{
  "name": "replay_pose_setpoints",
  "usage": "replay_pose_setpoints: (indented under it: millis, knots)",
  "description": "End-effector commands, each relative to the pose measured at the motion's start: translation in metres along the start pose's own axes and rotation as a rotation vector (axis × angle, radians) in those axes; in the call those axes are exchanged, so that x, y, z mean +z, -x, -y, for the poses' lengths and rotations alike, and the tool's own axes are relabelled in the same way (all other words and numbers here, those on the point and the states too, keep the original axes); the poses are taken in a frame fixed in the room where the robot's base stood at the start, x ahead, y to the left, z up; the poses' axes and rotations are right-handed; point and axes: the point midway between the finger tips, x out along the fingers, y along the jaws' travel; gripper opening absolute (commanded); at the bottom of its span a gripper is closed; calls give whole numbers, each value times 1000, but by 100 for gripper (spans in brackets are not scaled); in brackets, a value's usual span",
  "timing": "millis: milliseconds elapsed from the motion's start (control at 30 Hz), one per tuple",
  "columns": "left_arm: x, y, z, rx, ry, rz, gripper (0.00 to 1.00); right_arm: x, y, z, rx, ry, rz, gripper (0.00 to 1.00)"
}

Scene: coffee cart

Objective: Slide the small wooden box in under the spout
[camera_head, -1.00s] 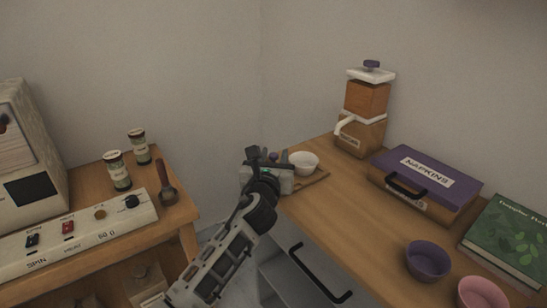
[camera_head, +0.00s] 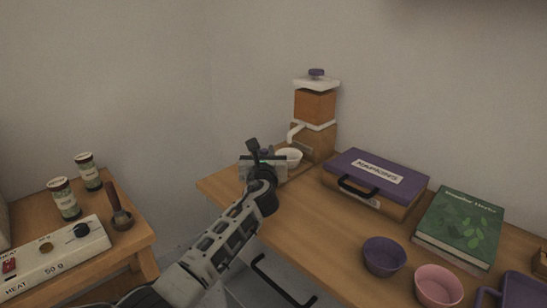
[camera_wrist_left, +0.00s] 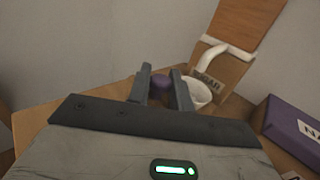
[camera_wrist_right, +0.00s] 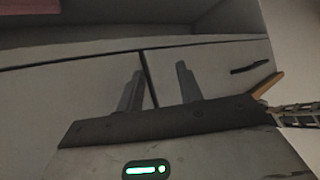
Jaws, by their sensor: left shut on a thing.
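The tall wooden dispenser (camera_head: 315,107) stands at the back of the counter, with its white spout (camera_head: 294,132) pointing left. A white bowl (camera_head: 291,157) sits just below and in front of the spout. A thin wooden edge (camera_head: 299,173) shows beside the bowl; the rest of the small wooden box is hidden behind my left gripper. My left gripper (camera_head: 263,158) is at the bowl's left. In the left wrist view its fingers (camera_wrist_left: 161,92) are shut on a purple knob (camera_wrist_left: 160,84), with the bowl (camera_wrist_left: 198,93) just beyond. My right gripper (camera_wrist_right: 158,92) is open and empty, before grey cabinet fronts.
A purple napkin case (camera_head: 375,182) lies right of the dispenser, then a green book (camera_head: 459,226). Purple (camera_head: 383,256) and pink (camera_head: 438,285) bowls stand in front. The counter's (camera_head: 305,212) middle is clear. A gap separates the left table (camera_head: 140,237).

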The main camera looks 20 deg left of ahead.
Motion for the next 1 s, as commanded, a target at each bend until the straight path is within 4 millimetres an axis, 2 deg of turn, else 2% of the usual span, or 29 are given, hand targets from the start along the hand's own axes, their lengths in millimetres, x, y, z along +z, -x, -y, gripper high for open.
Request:
replay_pose_setpoints:
  millis: [167,200,267,567,667,767,1000]
  knots:
    - [2,0,4,-9,4,2,0,-1,0,0,0,0,-1,36]
    - [2,0,4,-10,5,3,24,-1,0,0,0,1,-1,36]
    - [2,0,5,-10,5,3,40,0,0,0,0,1,0,36]
    - [2,1,4,-8,3,2,41,2,0,0,1,1,5,36]
    - [2,6,4,-7,2,1,41,1,0,0,1,1,7,36]
    - [2,20,4,-9,1,1,41,0,2,-1,3,4,11,36]
    - [2,76,4,-11,3,0,41,1,4,-2,8,16,25,36]
